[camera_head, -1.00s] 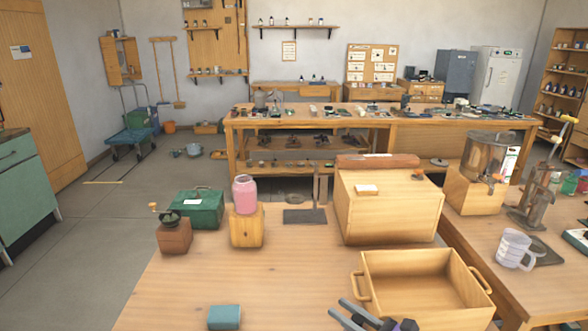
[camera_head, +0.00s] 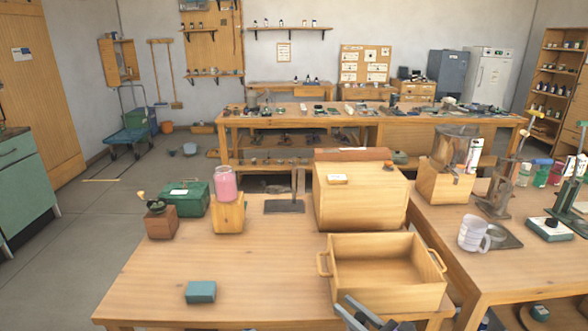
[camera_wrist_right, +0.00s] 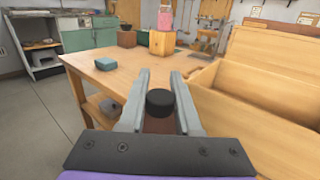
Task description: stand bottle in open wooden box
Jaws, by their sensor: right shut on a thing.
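The open wooden box (camera_head: 392,298), with a handle at each side, stands empty near the front edge of the wooden table. My right gripper (camera_head: 362,310) shows only partly at the bottom edge of the head view, in front of the box. In the right wrist view my right gripper (camera_wrist_right: 160,85) is shut on the bottle (camera_wrist_right: 158,125), which has a dark brown body and a black cap. The bottle's lower part is hidden by the gripper base. The box (camera_wrist_right: 225,105) shows to the right, apart from the bottle. My left gripper is not in view.
A closed wooden chest (camera_head: 360,205) stands behind the box. A teal block (camera_head: 201,292) lies at the table's left front. A pink jar (camera_head: 225,184) on a wooden stand, a green case (camera_head: 186,198) and a grinder (camera_head: 160,218) stand behind it. The table's middle is clear.

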